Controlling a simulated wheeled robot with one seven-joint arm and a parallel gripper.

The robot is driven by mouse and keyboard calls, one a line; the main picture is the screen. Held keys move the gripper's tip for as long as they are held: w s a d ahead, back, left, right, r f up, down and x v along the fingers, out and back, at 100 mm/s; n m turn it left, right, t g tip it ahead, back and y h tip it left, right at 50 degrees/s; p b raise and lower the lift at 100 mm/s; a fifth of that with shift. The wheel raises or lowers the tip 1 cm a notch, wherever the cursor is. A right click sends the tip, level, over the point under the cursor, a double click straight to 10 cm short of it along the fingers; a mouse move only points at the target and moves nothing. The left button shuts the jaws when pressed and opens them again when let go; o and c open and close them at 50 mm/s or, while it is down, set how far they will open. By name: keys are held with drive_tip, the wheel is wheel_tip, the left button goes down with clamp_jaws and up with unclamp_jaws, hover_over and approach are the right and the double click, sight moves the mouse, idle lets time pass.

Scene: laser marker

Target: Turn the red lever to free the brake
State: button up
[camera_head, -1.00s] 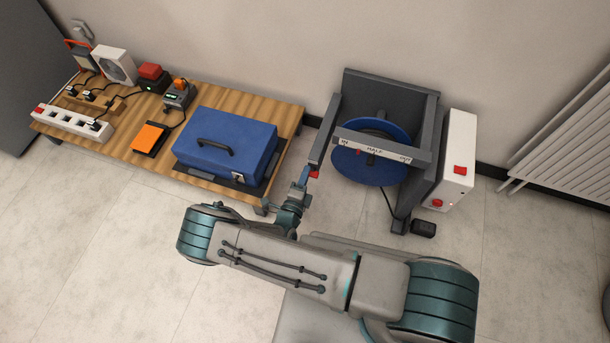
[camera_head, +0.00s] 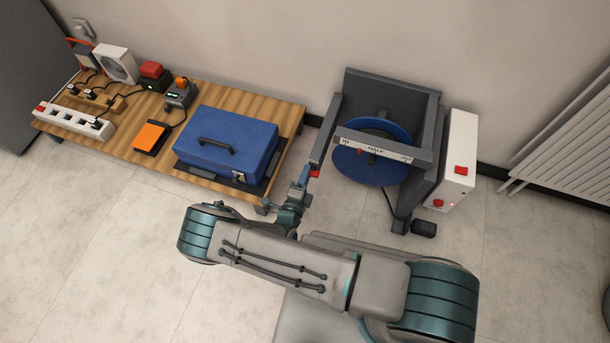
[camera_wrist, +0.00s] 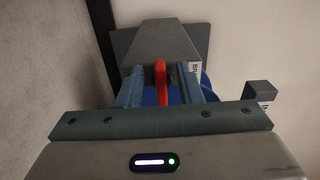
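The red lever (camera_head: 314,173) sticks out at the left side of the grey reel stand (camera_head: 428,150). In the wrist view the red lever (camera_wrist: 161,82) stands between the two blue fingers of my gripper (camera_wrist: 161,88). A gap shows on each side of it, so the fingers look open around it. In the head view my gripper (camera_head: 304,178) is right beside the lever, and the finger tips are small there. A blue disc (camera_head: 350,168) sits in the stand behind a white label strip reading IN, HALF and OUT.
A white box (camera_head: 459,150) with red buttons is fixed to the stand's right side. A wooden table (camera_head: 210,97) on the left holds a blue case (camera_head: 228,145), a power strip and several devices. A radiator (camera_head: 565,140) is at the right wall. Floor is clear in front.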

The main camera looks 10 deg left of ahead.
drive_tip(key=s+a+p, duration=0.1)
drive_tip(key=s+p, duration=0.2)
drive_tip(key=s, duration=1.1)
drive_tip(key=shift+w+a, duration=0.1)
